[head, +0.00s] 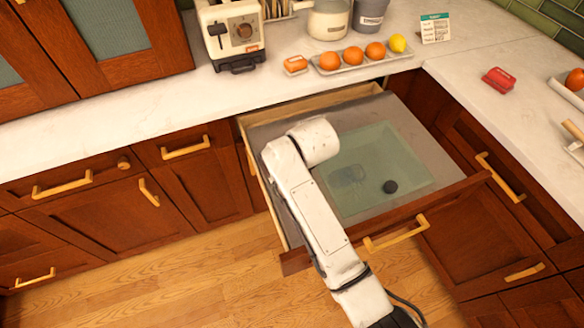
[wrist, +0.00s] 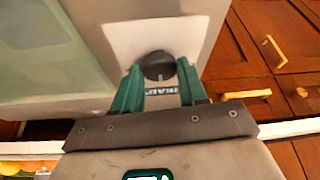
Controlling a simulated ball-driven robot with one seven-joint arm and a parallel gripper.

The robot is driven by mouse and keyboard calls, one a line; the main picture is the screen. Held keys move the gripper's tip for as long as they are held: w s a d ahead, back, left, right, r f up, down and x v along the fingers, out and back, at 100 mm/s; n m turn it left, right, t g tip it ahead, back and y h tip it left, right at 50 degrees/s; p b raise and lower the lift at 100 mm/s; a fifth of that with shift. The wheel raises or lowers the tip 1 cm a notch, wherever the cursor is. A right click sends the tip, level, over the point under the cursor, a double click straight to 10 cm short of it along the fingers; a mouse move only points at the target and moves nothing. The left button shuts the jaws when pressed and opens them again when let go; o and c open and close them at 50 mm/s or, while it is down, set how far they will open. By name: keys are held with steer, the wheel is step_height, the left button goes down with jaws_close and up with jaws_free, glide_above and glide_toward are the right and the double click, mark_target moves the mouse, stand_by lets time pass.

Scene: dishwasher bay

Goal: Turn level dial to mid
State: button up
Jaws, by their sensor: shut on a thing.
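The level dial (wrist: 159,64) is a dark grey round knob on a pale panel (wrist: 108,28) in the wrist view. A short light mark shows on its lower edge, and a label of pale letters sits just below it, partly between the fingers. My gripper (wrist: 160,72) has teal fingers, one on each side of the dial, and is shut on it. In the head view my arm hides the dial and the gripper. The panel lies in the pulled-out dishwasher drawer (head: 283,133), beside a greenish glass window (head: 385,155).
A dark round knob (head: 390,187) shows on the glass window. The drawer front with its handle (head: 396,233) stands out over the wood floor (head: 170,285). A tray of oranges (head: 350,68), a toaster (head: 232,35) and a red item (head: 498,80) stand on the counter.

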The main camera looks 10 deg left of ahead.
steer(key=o, duration=1.1)
steer(key=shift+c, duration=0.2)
steer(key=v, duration=1)
steer(key=shift+s+r, duration=0.2)
steer(key=shift+r, duration=0.15)
